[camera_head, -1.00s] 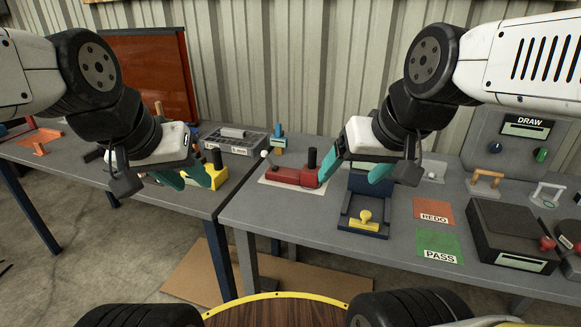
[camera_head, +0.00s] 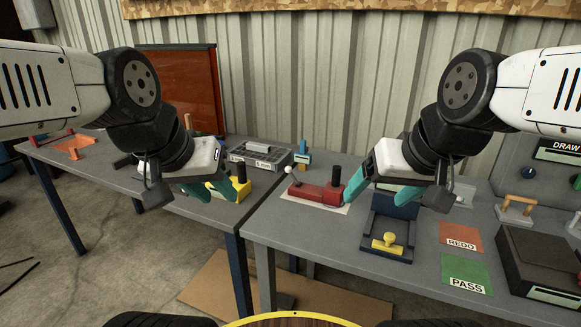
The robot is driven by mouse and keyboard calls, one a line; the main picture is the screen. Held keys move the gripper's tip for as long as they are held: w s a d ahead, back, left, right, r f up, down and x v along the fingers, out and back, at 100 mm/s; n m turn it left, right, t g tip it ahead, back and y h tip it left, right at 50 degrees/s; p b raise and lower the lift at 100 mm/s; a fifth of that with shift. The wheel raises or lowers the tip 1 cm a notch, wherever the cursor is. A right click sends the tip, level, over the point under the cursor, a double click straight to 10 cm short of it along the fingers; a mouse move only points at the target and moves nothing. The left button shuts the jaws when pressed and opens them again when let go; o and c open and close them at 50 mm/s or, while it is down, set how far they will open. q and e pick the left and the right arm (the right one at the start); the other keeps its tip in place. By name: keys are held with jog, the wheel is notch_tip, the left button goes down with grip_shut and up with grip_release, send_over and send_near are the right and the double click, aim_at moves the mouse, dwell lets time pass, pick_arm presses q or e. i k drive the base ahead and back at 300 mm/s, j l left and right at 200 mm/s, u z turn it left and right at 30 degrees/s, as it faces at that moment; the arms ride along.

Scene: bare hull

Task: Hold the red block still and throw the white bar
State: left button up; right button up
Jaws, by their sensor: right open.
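The red block (camera_head: 312,194) lies on a pale sheet on the grey bench, with a black knob standing at its right end. A small white ball (camera_head: 288,169) sits at its left end; whether it belongs to a white bar is too small to tell. My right gripper (camera_head: 374,187) is open and empty just right of the red block, its left finger close to the knob; contact cannot be told. My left gripper (camera_head: 207,190) is open in front of a yellow block (camera_head: 230,191) with a black knob, left of the red block, and partly hides it.
A blue stand with a yellow knob (camera_head: 387,241) is right of the red block. Orange REDO (camera_head: 461,236) and green PASS (camera_head: 466,270) mats lie further right, beside a black box (camera_head: 540,262). A grey tray (camera_head: 275,164) stands behind the yellow block. The bench front before the red block is clear.

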aim_at(288, 169)
jog(key=i+j+z, duration=0.15)
jog(key=j, duration=0.15)
jog(key=i+j+z, duration=0.35)
jog(key=j, duration=0.25)
jog(key=j+z, duration=0.15)
jog(key=j, duration=0.2)
